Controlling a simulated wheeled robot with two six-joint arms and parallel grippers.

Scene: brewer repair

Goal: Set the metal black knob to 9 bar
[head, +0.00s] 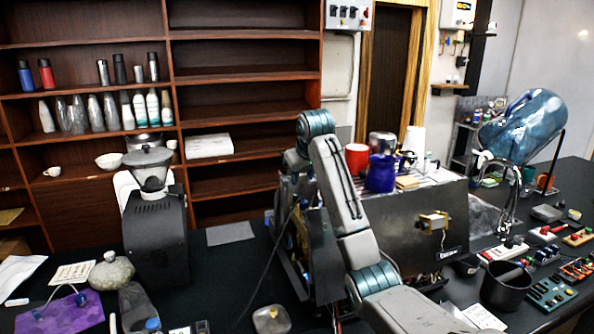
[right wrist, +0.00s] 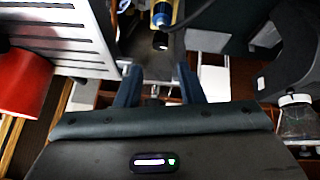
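The brewer (head: 405,235) is a dark metal box on the counter, with its left side open and inner parts showing. My right arm reaches over its left end in the head view; the gripper there is largely hidden behind my arm. In the right wrist view my right gripper (right wrist: 158,76) points down, its two dark fingers apart. A small dark part (right wrist: 160,41) below a blue and brass cylinder (right wrist: 162,13) shows beyond the fingertips, apart from them. I cannot tell whether it is the black knob. No 9 bar marking is readable. My left gripper is not in view.
A red mug (head: 357,160) and a blue jug (head: 380,173) stand on the brewer's top. A coffee grinder (head: 155,225) stands to the left. A black bin (head: 507,287) and small circuit boards lie right.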

